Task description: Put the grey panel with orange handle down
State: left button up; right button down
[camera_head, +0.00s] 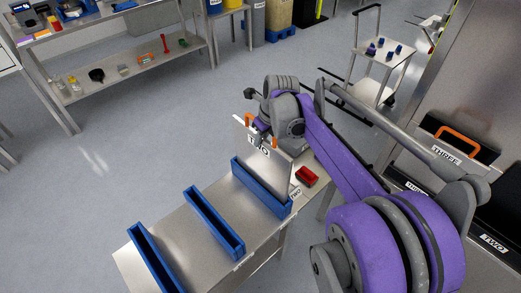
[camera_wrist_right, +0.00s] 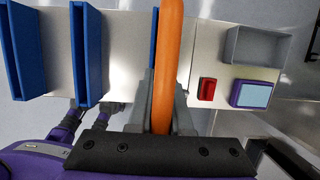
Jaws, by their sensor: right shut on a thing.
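In the right wrist view the orange handle (camera_wrist_right: 170,50) runs between the fingers of my right gripper (camera_wrist_right: 162,108). My left gripper does not show clearly in either view.
Two more blue holders, a middle one (camera_head: 214,222) and a near one (camera_head: 155,260), stand empty on the table (camera_head: 185,218). A red box (camera_head: 306,175) lies right of the far holder. At right, a black panel with an orange handle (camera_head: 460,138) sits above a THREE label.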

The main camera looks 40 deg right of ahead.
aim_at(260, 147)
jog(key=shift+w+f, duration=0.1)
jog(key=shift+f, duration=1.95)
jog(key=c, duration=0.8)
grip_release()
jog(key=shift+c, duration=0.2)
